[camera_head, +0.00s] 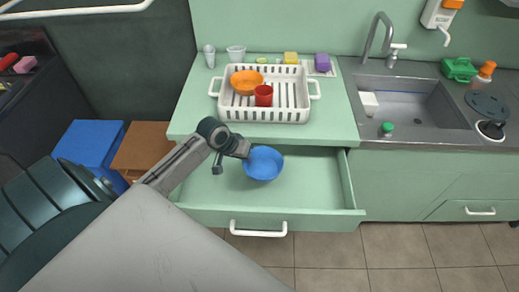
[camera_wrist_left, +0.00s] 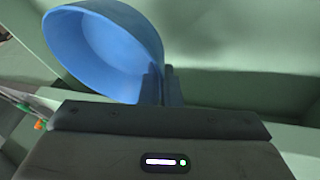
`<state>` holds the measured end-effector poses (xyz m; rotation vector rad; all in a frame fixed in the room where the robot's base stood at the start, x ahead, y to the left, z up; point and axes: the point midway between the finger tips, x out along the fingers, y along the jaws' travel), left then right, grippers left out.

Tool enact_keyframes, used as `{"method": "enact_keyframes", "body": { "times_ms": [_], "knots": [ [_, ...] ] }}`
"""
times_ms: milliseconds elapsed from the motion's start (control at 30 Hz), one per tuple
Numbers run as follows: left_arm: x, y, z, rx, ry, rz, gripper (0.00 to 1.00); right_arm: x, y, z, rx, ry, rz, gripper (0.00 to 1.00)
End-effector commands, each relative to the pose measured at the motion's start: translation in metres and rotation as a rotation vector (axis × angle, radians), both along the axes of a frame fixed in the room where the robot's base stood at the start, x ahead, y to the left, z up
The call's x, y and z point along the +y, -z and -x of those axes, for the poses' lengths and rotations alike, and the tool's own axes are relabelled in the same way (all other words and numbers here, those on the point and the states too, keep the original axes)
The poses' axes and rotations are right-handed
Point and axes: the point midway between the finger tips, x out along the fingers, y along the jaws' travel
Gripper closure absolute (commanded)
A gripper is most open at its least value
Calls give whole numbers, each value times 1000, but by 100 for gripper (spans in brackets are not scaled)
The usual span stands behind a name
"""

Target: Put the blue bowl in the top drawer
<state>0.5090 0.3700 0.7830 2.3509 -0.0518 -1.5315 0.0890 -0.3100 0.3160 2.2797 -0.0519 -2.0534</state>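The blue bowl (camera_head: 264,164) is at the tip of my left gripper (camera_head: 246,153), over the open top drawer (camera_head: 312,185). In the left wrist view the bowl (camera_wrist_left: 100,50) is tilted, and my left gripper's fingers (camera_wrist_left: 160,84) are close together at its rim, shut on it. I cannot tell whether the bowl touches the drawer floor. The drawer is pulled out, with a white handle (camera_head: 258,229) on its front, and looks otherwise empty. My right gripper is not in view.
On the counter above stands a white dish rack (camera_head: 265,115) with an orange bowl (camera_head: 246,82) and a red cup (camera_head: 263,96). A sink (camera_head: 410,103) is at the right. A blue box (camera_head: 88,146) and a brown box (camera_head: 142,147) are left of the drawer.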

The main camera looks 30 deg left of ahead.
Motion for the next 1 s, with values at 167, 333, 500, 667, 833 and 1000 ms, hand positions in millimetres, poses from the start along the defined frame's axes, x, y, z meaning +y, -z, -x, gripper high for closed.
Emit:
{"method": "enact_keyframes", "body": {
  "times_ms": [167, 333, 500, 667, 833, 1000],
  "knots": [
    [0, 35, 0, 2, -4, 4, 100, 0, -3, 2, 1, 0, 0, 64],
    [0, 54, 0, 0, -3, 1, 100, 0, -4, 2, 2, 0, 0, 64],
    [-1, 76, 1, 2, -3, 3, 100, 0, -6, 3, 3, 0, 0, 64],
    [-1, 91, 0, 0, -1, 2, 100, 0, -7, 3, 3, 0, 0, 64],
    [-1, 92, 0, -1, 0, 0, 100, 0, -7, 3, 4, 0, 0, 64],
    [-1, 95, 0, -1, 0, 0, 100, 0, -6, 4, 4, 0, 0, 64]
  ]
}}
